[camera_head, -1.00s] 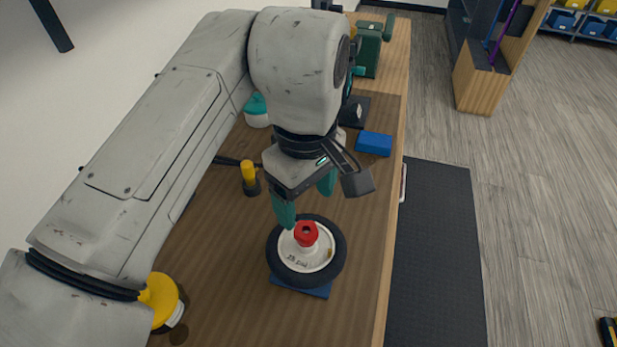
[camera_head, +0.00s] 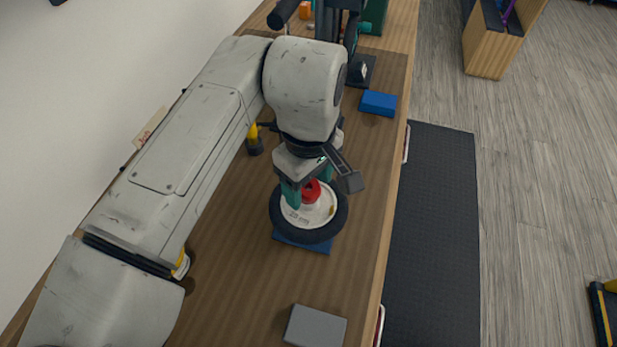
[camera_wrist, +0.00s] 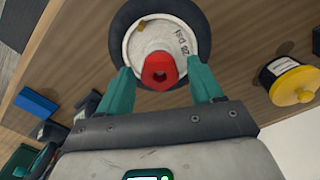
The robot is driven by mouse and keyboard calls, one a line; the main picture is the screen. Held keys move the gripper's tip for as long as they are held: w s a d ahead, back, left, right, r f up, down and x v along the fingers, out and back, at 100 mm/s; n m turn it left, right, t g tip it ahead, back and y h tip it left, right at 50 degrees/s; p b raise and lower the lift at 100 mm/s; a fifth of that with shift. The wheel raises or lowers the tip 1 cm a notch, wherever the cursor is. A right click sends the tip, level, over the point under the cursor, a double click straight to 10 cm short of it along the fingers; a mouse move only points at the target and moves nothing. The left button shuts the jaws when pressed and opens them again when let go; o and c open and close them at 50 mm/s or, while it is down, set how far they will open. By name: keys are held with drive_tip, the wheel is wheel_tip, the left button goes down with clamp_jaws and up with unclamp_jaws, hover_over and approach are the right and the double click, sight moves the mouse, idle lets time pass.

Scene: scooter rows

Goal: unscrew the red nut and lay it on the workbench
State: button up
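The red nut (camera_head: 312,191) sits on the white hub of a black-tyred wheel (camera_head: 339,217), which lies flat on a blue pad (camera_head: 305,246) on the wooden workbench (camera_head: 235,275). In the wrist view the red nut (camera_wrist: 158,75) shows a dark hole in its face. My gripper (camera_head: 308,187) is down at the hub, its teal fingers on either side of the nut. In the wrist view my gripper (camera_wrist: 160,72) is open, with visible gaps between each finger and the nut. In the head view the left finger hides part of the hub.
A grey block (camera_head: 315,326) lies on the bench in front of the wheel, and a blue block (camera_head: 378,103) lies behind it. A yellow-topped tool (camera_head: 254,143) stands to the left. A yellow-lidded jar (camera_wrist: 292,82) shows in the wrist view. Bare bench lies left of the grey block.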

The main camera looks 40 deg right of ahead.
drive_tip(key=c, duration=0.9)
drive_tip(key=shift+r+n+p, duration=0.1)
drive_tip(key=shift+n+p, duration=1.8)
drive_tip(key=shift+n, duration=0.3)
drive_tip(key=shift+n+p, duration=2.45)
drive_tip(key=shift+n, duration=0.35)
drive_tip(key=shift+d+n+p, duration=0.1)
drive_tip(key=shift+n+p, duration=1)
drive_tip(key=shift+n, duration=1.3)
drive_tip(key=n, duration=0.7)
